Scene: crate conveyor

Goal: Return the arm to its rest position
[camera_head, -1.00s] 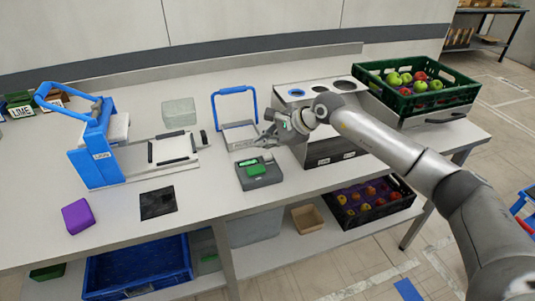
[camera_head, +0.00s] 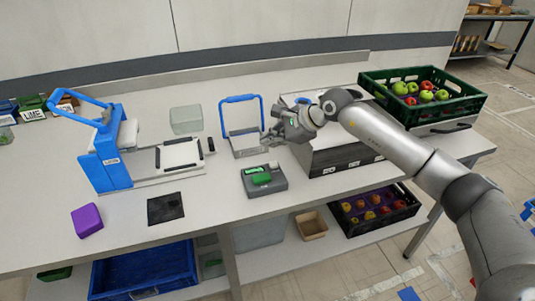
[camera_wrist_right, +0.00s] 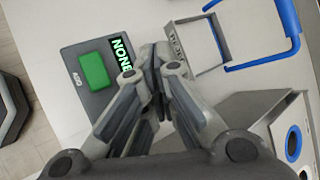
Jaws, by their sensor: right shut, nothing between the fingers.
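My right arm (camera_head: 400,150) reaches in from the right over the table. My right gripper (camera_head: 266,137) is shut and empty, just above and behind the grey device (camera_head: 277,186) and beside the dark-fronted box. In the right wrist view the closed fingers (camera_wrist_right: 155,62) point toward the device (camera_wrist_right: 82,48). The device carries a green block or button (camera_wrist_right: 94,70) and a display (camera_wrist_right: 122,52) reading "NONE". The fingers overlap the device's edge in that view; I see no clear contact. My left gripper is not in view.
A blue-handled frame (camera_head: 241,99) stands close behind the gripper. The dark-fronted box (camera_head: 345,158) is to its right, with a green crate (camera_head: 457,116) of apples beyond. A blue press (camera_head: 108,165), purple block (camera_head: 87,220) and black square (camera_head: 165,208) are left. The front middle is mostly clear.

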